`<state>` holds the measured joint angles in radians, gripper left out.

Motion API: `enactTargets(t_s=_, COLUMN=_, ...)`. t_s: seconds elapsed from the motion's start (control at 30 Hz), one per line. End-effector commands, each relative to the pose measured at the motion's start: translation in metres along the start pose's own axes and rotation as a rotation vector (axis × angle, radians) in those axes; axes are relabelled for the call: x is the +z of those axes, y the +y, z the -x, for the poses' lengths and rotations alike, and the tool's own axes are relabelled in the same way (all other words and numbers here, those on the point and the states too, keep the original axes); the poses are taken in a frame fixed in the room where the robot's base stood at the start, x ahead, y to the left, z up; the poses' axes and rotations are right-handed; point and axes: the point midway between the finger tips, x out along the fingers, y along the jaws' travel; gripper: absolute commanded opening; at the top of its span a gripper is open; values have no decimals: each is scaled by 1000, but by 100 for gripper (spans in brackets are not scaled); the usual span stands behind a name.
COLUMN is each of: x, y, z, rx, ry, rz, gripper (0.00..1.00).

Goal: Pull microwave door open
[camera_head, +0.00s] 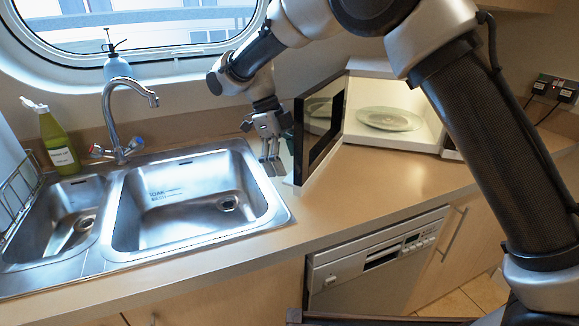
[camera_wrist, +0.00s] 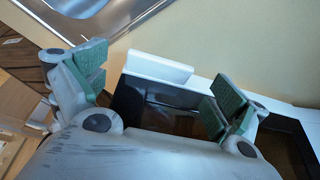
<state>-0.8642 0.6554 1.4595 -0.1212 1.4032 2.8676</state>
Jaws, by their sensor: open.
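The microwave (camera_head: 437,131) stands on the counter with its door (camera_head: 312,122) swung wide open toward the sink. A glass turntable plate (camera_head: 390,119) shows inside. My gripper (camera_head: 271,158) is beside the door's outer face, above the counter at the sink's right edge. In the wrist view my gripper (camera_wrist: 160,80) is open, with green pads on both fingers. The white door handle (camera_wrist: 160,68) shows between the fingers, apart from both pads. The dark door panel (camera_wrist: 165,110) lies behind my gripper, partly hidden by it.
A steel sink (camera_head: 185,205) with a tap (camera_head: 122,110) is left of the door. A green bottle (camera_head: 57,140) and a blue spray bottle (camera_head: 117,67) stand behind it. The counter (camera_head: 390,185) before the microwave is clear. A dishwasher (camera_head: 375,265) is below.

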Motion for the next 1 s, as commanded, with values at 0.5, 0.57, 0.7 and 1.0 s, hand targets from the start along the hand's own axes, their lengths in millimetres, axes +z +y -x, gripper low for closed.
enactTargets(t_s=0.5, x=1, y=0, z=98, rx=0, ry=-2, rz=1, gripper=97)
enactTargets(t_s=0.57, x=0, y=0, z=102, rx=0, ry=-1, rz=1, gripper=97)
enactTargets(t_s=0.7, x=0, y=0, z=104, rx=0, ry=0, rz=1, gripper=97)
enactTargets(t_s=1.0, x=0, y=1, z=104, rx=0, ry=0, rz=1, gripper=97)
